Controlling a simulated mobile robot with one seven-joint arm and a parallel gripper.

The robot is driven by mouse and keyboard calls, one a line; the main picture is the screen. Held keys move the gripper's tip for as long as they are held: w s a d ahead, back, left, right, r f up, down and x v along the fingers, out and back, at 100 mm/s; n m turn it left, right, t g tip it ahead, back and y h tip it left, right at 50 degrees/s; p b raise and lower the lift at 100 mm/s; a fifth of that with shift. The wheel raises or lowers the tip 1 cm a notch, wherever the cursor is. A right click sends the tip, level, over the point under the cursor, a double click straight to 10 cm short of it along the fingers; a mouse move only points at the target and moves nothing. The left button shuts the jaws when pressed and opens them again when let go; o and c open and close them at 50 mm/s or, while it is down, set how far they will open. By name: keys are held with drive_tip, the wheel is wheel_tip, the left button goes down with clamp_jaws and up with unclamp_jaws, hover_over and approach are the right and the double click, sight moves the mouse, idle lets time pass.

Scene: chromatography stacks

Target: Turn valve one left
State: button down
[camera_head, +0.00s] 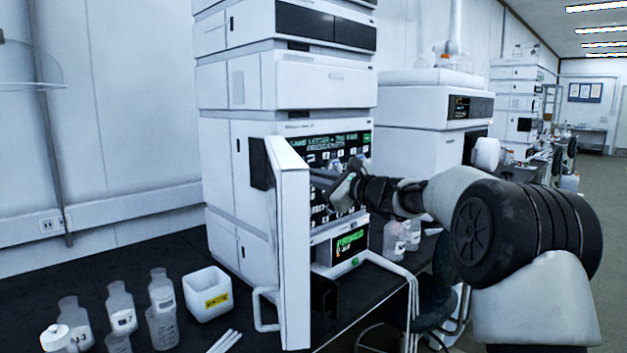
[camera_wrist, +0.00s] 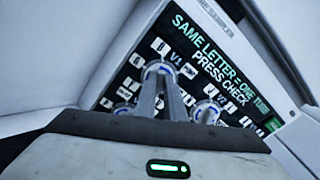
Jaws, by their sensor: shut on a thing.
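Valve one (camera_wrist: 157,68) is a round pale knob with a blue ring, beside the label V1 on the black panel (camera_wrist: 215,62) in the wrist view. My gripper (camera_wrist: 164,76) reaches the panel with its two grey fingers close together at this knob, shut on it. The fingers hide much of the knob, so its pointing direction cannot be told. A second knob (camera_wrist: 205,112) sits to the lower right, near a label that seems to read V2. In the head view my gripper (camera_head: 338,188) is at the panel front of the white stack, and the valve itself is hidden.
An open white door (camera_head: 293,240) stands just left of my gripper. Below the panel is a small green-lit display (camera_head: 349,245). Pale tubing (camera_head: 400,275) hangs at the lower right. Bottles (camera_head: 121,308) and a white bin (camera_head: 207,293) stand on the black bench.

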drive_tip(key=c, duration=1.8)
unclamp_jaws()
drive_tip(key=shift+c, duration=0.2)
drive_tip(key=shift+s+d, duration=0.1)
drive_tip(key=shift+d, duration=0.05)
drive_tip(key=p+v, duration=0.1)
drive_tip(key=v, duration=1.6)
drive_tip(key=shift+r, duration=0.1)
